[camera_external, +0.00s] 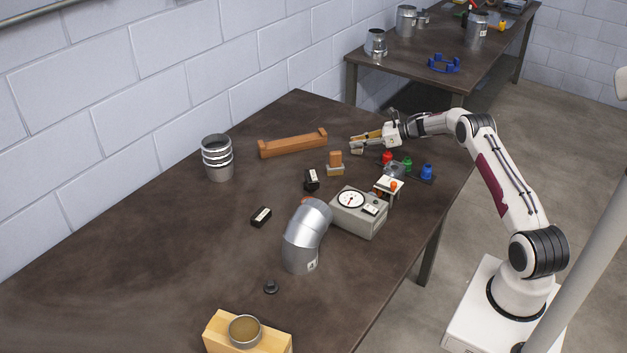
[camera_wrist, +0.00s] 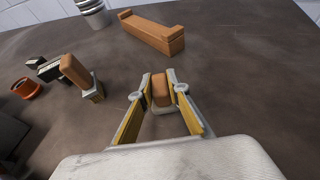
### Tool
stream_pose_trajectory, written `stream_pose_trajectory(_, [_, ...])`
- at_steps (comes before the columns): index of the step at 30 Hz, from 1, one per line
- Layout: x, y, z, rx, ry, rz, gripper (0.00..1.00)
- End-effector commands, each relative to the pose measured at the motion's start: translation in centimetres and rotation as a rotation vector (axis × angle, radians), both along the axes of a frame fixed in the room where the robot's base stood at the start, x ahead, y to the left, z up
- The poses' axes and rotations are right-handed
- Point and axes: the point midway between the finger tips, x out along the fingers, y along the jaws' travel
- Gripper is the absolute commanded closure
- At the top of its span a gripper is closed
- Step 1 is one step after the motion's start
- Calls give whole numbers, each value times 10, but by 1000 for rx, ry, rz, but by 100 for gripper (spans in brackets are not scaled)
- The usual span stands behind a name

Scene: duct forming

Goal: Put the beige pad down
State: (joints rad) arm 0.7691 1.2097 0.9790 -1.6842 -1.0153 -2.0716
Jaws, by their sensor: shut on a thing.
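My gripper (camera_external: 357,142) is at the far right part of the dark table, low over its top. In the wrist view its yellow-lined fingers (camera_wrist: 163,88) are shut on a small brown-beige pad (camera_wrist: 161,91). I cannot tell whether the pad touches the table. In the external view the pad cannot be made out between the fingers. A similar brown block stands upright on a small pale base (camera_external: 335,168), left of my gripper in the wrist view.
A long brown cradle with raised ends (camera_external: 292,146) lies beyond my gripper. Red, green and blue knobs (camera_external: 408,164), a gauge box (camera_external: 358,213) and a silver elbow duct (camera_external: 306,238) stand nearer. Ringed duct (camera_external: 217,158) stands at left. Table around the fingers (camera_wrist: 225,100) is bare.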

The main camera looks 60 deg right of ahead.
Motion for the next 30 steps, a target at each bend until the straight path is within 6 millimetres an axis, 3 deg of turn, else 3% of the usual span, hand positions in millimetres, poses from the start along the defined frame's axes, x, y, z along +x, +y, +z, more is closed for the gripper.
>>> stream_pose_trajectory(14, [0,0,-5,0,0,0,100])
stream_pose_trajectory(15, [0,0,-5,-1,0,0,79])
stream_pose_trajectory(17, [0,0,-5,-1,0,0,67])
stream_pose_trajectory(30, [0,0,-2,-1,0,0,67])
